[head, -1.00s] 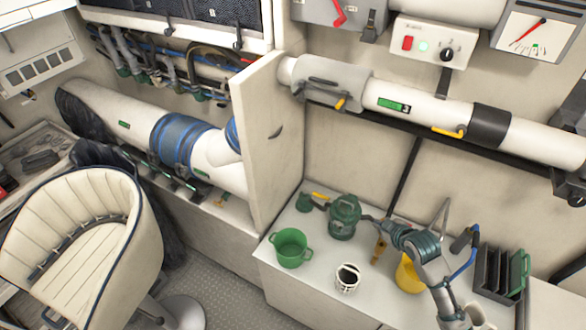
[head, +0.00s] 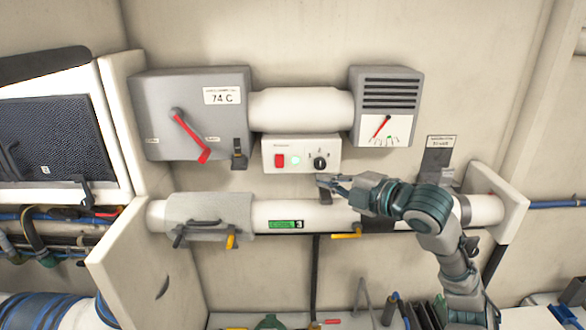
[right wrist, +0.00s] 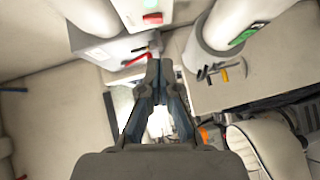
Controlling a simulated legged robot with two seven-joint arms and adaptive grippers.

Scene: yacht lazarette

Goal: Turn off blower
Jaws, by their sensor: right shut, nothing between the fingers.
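The blower's control box (head: 301,154) is a white panel on the wall in the head view. My left gripper is not in view.
A white pipe (head: 340,215) with yellow levers runs below the box. A grey housing (head: 190,112) with a red lever is at the left. A gauge box (head: 384,108) is at the right. The bench with several items lies below.

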